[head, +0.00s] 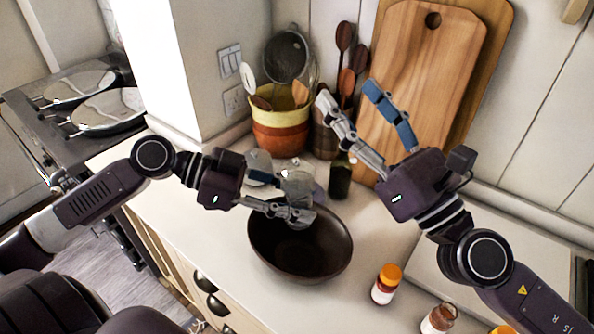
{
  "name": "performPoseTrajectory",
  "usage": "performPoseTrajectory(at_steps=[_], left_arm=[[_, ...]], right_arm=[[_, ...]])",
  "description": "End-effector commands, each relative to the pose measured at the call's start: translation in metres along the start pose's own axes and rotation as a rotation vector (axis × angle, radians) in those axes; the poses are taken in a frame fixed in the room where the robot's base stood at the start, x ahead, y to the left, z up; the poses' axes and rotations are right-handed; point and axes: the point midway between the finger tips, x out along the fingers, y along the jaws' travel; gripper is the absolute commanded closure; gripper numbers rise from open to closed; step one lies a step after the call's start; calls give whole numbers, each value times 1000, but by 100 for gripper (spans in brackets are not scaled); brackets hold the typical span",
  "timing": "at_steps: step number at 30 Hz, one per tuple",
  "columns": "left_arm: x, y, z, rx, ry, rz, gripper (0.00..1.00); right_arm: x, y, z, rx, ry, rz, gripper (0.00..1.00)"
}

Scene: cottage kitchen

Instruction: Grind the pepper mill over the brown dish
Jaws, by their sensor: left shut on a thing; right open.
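The brown dish (330,262) is a dark, round, deep bowl on the pale counter, in the middle of the head view. My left gripper (290,213) is over the dish's far left part, shut on a greyish, partly see-through thing (297,184), which looks like the pepper mill. The fingers cover its lower part, and its exact tilt is hard to tell. My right gripper (347,96) is open and empty, raised up and to the right of the dish, with its fingers pointing up and left in front of the cutting boards.
A yellow and orange crock (280,136) with utensils stands behind the dish, beside a dark bottle (340,178). Wooden cutting boards (415,60) lean on the wall. An orange-capped jar (386,284) and another jar (440,319) stand front right. A stove (75,110) is at left.

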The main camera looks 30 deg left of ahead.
Motion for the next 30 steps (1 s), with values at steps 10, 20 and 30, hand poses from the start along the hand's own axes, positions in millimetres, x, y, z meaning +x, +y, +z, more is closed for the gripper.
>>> performPoseTrajectory(at_steps=[10, 20, 30], left_arm=[[0, 0, -1, 0, 1, 0, 90], [0, 0, 0, 0, 1, -1, 90], [0, 0, 0, 0, 1, 0, 90]], right_arm=[[-92, 24, -63, -24, 328, 244, 39], [-117, 32, -86, -23, 447, 299, 39], [-70, 48, -109, -27, 446, 303, 39]])
